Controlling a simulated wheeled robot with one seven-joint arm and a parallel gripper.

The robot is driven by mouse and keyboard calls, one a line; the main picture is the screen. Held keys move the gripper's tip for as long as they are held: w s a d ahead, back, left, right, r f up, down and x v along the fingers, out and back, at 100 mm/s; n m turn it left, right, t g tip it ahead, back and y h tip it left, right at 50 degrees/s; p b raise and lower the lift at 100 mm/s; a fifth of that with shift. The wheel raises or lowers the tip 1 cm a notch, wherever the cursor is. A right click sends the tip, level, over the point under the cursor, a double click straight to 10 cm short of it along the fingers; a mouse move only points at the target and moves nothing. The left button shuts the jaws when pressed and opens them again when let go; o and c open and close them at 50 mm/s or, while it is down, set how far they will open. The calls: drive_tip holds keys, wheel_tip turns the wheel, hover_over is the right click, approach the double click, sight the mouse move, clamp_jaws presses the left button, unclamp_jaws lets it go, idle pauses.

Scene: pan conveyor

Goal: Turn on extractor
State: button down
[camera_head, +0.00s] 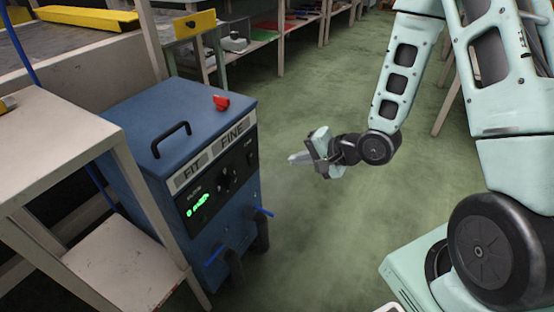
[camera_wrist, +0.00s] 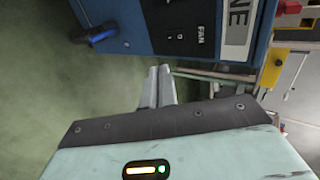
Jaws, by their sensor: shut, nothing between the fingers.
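The extractor (camera_head: 165,120) is a blue cabinet with a black handle (camera_head: 171,139) on top and "FIT FINE" lettering on its front. Its black control panel (camera_head: 215,185) bears a lit green display (camera_head: 198,205), a knob and a small switch near the right end. In the wrist view a switch marked "FAN" (camera_wrist: 180,38) shows on the extractor's front (camera_wrist: 215,75), just beyond my fingertips. My gripper (camera_head: 292,158) is shut and empty, to the right of the panel and apart from it. The shut fingers also show in the wrist view (camera_wrist: 158,72).
A red item (camera_head: 221,102) lies on the extractor's top. A blue-handled valve (camera_head: 263,212) sticks out low at its front right. A pale shelf table (camera_head: 60,140) stands close on the left. Benches with shelves are at the back. Green floor around my gripper is clear.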

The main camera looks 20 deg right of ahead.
drive_tip(key=w+f+b, duration=0.1)
drive_tip(key=f+b, duration=0.1)
drive_tip(key=b, duration=0.6)
approach(252, 162)
drive_tip(key=f+x, duration=0.1)
drive_tip(key=x, duration=0.4)
drive_tip(key=shift+w+a, duration=0.25)
drive_tip(key=shift+w, duration=0.2)
drive_tip(key=shift+w+a+r+p, duration=0.1)
drive_tip(key=shift+p, duration=0.2)
